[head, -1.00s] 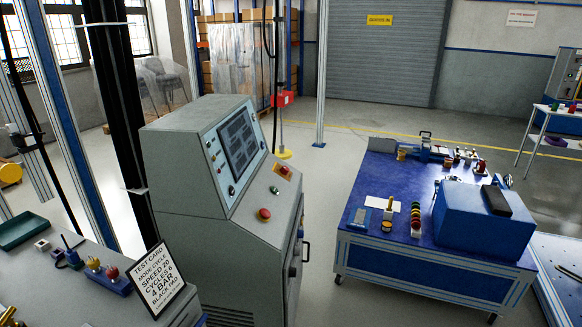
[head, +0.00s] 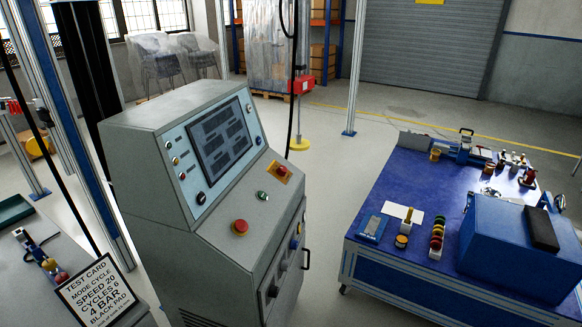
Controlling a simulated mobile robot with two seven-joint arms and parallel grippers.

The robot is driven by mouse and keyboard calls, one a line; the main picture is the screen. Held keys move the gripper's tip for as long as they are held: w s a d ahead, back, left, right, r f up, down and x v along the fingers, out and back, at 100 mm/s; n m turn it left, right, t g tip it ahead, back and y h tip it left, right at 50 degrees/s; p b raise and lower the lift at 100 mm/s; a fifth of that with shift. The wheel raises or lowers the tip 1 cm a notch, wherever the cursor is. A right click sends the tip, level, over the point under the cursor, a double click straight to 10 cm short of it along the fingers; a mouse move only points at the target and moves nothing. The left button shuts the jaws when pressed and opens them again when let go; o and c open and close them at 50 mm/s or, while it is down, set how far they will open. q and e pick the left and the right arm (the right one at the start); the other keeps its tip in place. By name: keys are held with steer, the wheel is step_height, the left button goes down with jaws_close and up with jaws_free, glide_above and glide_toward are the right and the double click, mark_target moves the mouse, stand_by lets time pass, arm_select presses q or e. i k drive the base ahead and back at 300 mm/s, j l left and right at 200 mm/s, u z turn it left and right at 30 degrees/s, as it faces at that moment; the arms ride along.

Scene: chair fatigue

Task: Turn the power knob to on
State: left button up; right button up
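A grey control console (head: 150,160) stands left of centre, with a sloped panel around a dark screen (head: 220,138). A round black knob (head: 201,198) with a light mark sits below the screen's lower left corner. A red knob on a yellow plate (head: 283,172) sits at the right of the lower ledge. I cannot read labels to tell which is the power knob, nor its setting. A red mushroom button (head: 240,227) and a small green button (head: 262,195) are on the ledge. Neither of my grippers is in view.
A bench with a test card (head: 97,290) is at the lower left. A blue-topped cart (head: 385,185) with a blue box (head: 520,240) and small parts stands right. Floor is clear between console and cart. A slim post (head: 356,70) stands behind.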

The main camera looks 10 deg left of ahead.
mark_target(282, 171)
steer(key=i+l, duration=0.2)
steer(key=i+l+u, duration=0.15)
steer(key=l, duration=0.25)
steer(key=i+l, duration=0.25)
steer(key=i+l+u, duration=0.15)
steer(key=l, duration=0.2)
steer(key=i+l, duration=0.2)
steer(key=l, duration=0.15)
steer(key=i+l+u, duration=0.15)
steer(key=i+l, duration=0.2)
steer(key=l, duration=0.3)
steer(key=i+l+u, duration=0.1)
steer(key=l, duration=0.3)
